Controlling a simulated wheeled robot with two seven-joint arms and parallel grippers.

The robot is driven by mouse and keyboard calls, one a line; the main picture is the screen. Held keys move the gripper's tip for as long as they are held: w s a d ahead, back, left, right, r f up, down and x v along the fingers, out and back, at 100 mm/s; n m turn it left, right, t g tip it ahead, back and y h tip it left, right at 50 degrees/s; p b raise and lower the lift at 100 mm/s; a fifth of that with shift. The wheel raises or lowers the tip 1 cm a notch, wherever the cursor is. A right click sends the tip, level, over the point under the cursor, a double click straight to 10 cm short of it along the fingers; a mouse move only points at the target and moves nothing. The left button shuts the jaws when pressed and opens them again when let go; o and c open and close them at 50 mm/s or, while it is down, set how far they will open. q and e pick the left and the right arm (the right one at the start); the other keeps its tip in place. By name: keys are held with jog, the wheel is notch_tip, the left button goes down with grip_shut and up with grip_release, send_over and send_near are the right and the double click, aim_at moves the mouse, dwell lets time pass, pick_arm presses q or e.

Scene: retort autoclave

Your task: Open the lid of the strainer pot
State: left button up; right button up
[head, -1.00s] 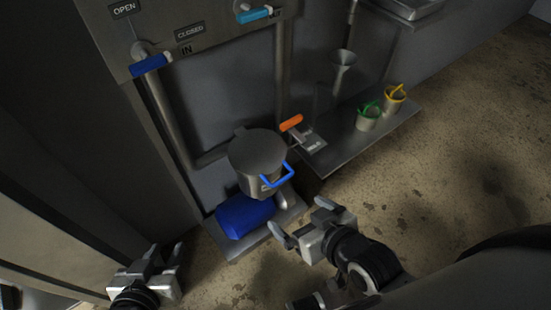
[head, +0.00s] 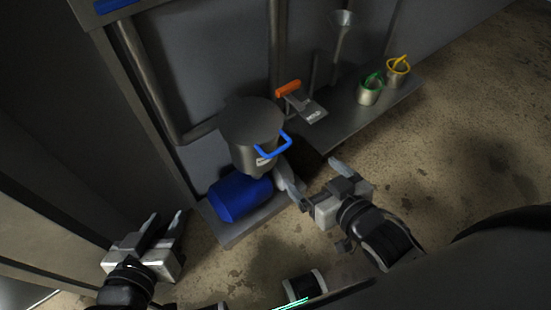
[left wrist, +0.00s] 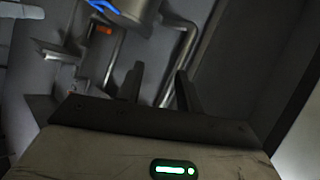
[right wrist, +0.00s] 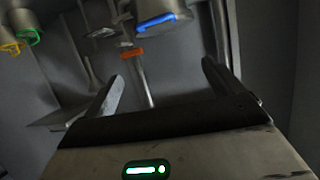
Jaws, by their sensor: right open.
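The strainer pot (head: 252,140) is a grey metal pot with a flat round lid (head: 250,118) lying shut on top. A blue loop handle (head: 273,145) sits at its front right side. The pot and blue handle also show at the top of the right wrist view (right wrist: 160,12). My right gripper (head: 318,178) is open and empty, in front of the pot and a little to its right, apart from the handle. My left gripper (head: 163,228) is open and empty at the lower left, well away from the pot. The left wrist view shows its two fingers apart (left wrist: 158,84).
A blue cylinder (head: 240,197) lies on a low metal ledge (head: 232,232) below the pot. An orange-handled tool (head: 289,88), a green-handled cup (head: 369,90) and a yellow-handled cup (head: 398,72) stand on the shelf to the right. Pipes (head: 150,85) run along the wall. The floor in front is clear.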

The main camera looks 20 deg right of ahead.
notch_tip(320, 180, down, 9)
jog(key=w+d+n+t+y+b, duration=0.2)
jog(key=t+b, duration=0.1)
jog(key=b, duration=0.8)
jog(key=shift+y, duration=0.6)
jog(key=b+x, duration=0.4)
jog(key=x, duration=1)
jog(key=shift+w+f+b, duration=0.1)
jog(key=shift+w+b, duration=0.2)
jog(key=shift+b, duration=0.05)
pick_arm(q)
jog(key=d+f+n+t+h, duration=0.1)
jog(key=d+f+t+h, duration=0.1)
jog(key=d+f+h, duration=0.2)
jog(key=shift+w+d+f, duration=0.2)
jog(key=shift+w+f, duration=0.2)
jog(key=shift+f, duration=0.45)
pick_arm(e)
jog(key=shift+w+a, duration=0.15)
jog(key=shift+w, duration=0.4)
